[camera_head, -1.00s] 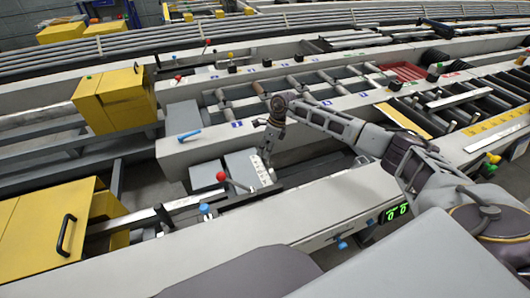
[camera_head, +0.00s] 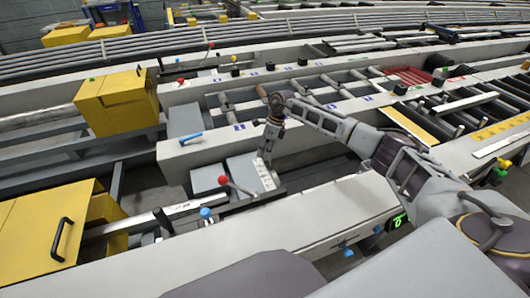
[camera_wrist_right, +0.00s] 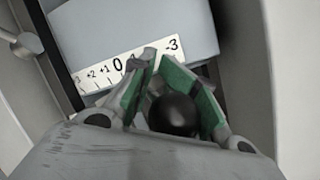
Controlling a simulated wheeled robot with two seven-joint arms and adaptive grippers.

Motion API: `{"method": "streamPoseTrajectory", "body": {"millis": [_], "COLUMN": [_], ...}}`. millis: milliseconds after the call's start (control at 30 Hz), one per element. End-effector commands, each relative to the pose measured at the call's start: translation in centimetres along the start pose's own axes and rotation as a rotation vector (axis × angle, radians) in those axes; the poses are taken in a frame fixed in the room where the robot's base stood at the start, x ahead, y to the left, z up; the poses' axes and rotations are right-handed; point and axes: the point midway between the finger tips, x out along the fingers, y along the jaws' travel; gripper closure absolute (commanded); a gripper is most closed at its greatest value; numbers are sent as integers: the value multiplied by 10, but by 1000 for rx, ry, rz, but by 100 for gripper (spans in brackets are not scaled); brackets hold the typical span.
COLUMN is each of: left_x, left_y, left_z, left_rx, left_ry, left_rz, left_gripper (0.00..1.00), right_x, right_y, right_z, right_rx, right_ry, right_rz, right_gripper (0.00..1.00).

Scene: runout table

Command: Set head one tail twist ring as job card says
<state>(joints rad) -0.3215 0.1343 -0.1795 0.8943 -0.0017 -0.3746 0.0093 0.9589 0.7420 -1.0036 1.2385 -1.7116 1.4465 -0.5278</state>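My right gripper (camera_head: 266,158) points down over a grey box beside a white number strip (camera_head: 264,178) in the head view. In the right wrist view its green-padded fingers (camera_wrist_right: 158,62) close in around a black ball knob (camera_wrist_right: 174,114), with their tips nearly meeting beyond it. Finger contact with the knob is hard to make out. The number strip (camera_wrist_right: 100,72) shows +2, +1, 0 and -3; part of it is hidden by the fingers. No job card is legible. My left gripper is out of view.
A red ball lever (camera_head: 223,180) and a blue knob (camera_head: 205,213) stand left of the gripper. A blue handle (camera_head: 190,138) lies on the rail end. Yellow boxes (camera_head: 115,100) stand at left.

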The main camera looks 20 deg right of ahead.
Motion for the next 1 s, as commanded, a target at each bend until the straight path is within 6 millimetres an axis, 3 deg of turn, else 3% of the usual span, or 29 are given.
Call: {"method": "streamPoseTrajectory", "body": {"millis": [100,567,767,1000], "left_x": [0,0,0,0], "left_y": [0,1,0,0], "left_z": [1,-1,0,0], "left_rx": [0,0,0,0], "left_ry": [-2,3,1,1], "left_rz": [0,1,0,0], "left_gripper": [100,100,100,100], "right_x": [0,-5,-22,-57], "right_y": [0,2,1,0], "right_z": [0,0,0,1], "right_rx": [2,2,2,1], "right_ry": [1,2,1,0], "right_rz": [2,6,4,4], "right_gripper": [68,68,68,68]}}
